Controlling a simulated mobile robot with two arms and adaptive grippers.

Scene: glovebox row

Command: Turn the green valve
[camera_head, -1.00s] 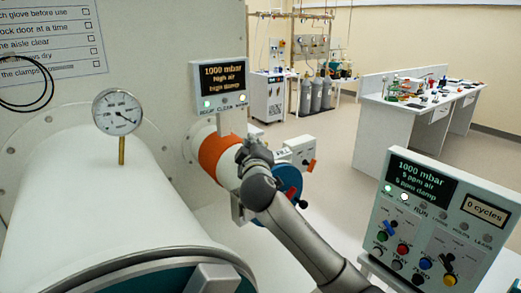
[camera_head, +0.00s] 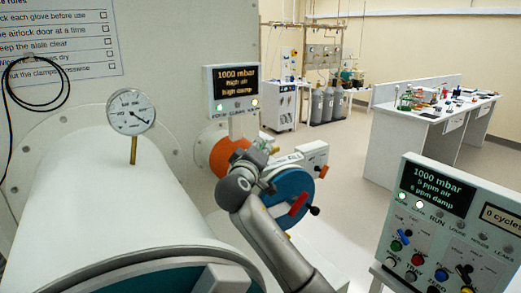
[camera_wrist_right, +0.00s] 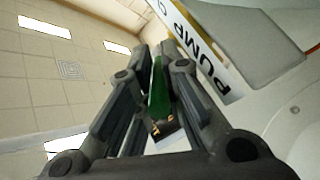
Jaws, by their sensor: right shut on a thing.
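The green valve handle (camera_wrist_right: 157,92) shows in the right wrist view as a narrow green bar between the two dark fingers. My right gripper (camera_wrist_right: 159,65) is shut on it. In the head view, my right gripper (camera_head: 262,148) is beside the orange collar, below the small display. The green handle cannot be made out there, hidden by my gripper and arm. My left gripper is not in view.
A white label reading PUMP (camera_wrist_right: 203,62) is beside the fingers. A blue disc (camera_head: 291,190) with a red lever (camera_head: 299,203) is close right of my gripper. A gauge (camera_head: 131,112) stands on the white cylinder. A control panel (camera_head: 446,225) is at right front.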

